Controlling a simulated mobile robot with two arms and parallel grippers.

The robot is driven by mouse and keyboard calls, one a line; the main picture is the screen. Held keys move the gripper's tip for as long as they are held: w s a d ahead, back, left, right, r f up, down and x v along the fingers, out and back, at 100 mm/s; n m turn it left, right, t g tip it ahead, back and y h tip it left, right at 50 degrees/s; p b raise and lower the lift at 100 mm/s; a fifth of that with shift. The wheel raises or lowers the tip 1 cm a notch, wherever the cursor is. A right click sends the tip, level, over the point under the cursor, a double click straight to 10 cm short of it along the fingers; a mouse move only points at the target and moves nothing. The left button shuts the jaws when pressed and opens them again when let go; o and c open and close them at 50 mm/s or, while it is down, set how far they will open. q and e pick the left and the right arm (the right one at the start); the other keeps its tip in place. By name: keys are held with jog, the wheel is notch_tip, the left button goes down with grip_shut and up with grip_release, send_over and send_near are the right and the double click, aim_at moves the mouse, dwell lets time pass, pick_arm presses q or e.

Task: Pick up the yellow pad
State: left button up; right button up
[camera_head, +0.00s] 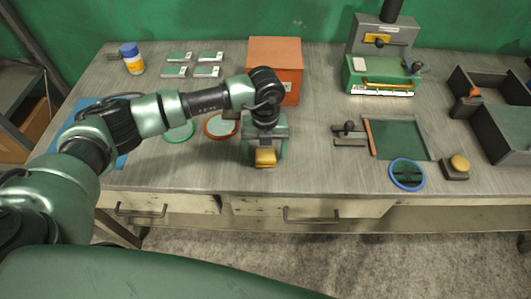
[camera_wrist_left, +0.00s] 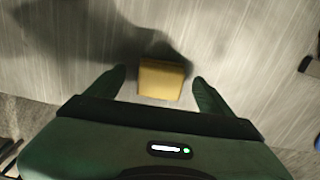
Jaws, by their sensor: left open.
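The yellow pad (camera_wrist_left: 161,80) is a small block on the grey workbench, seen between the two fingers of my left gripper (camera_wrist_left: 160,88) in the left wrist view. The fingers are open, one on each side of the pad, with a gap on both sides. In the head view the pad (camera_head: 265,158) shows near the bench's front edge, just below my left gripper (camera_head: 264,152). The gripper hides part of the bench behind it. I cannot tell how high the fingertips are above the bench. My right gripper is not in view.
An orange-brown box (camera_head: 276,62) stands behind my left wrist. A red-rimmed disc (camera_head: 221,126) and a green-rimmed disc (camera_head: 180,133) lie left of it. A green tray (camera_head: 398,138), a blue-rimmed disc (camera_head: 407,174) and a yellow button (camera_head: 459,163) are to the right.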

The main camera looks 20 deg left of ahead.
aim_at(266, 153)
pick_arm(q)
jog(key=shift+d+f, duration=0.1)
jog(key=shift+f, duration=0.65)
jog(key=c, duration=1.5)
jog(key=shift+r, duration=0.1)
jog(key=shift+r+b, duration=2.15)
jog(key=shift+r, duration=7.8)
jog(key=o, duration=0.7)
jog(key=shift+c, duration=0.2)
jog(key=c, duration=0.5)
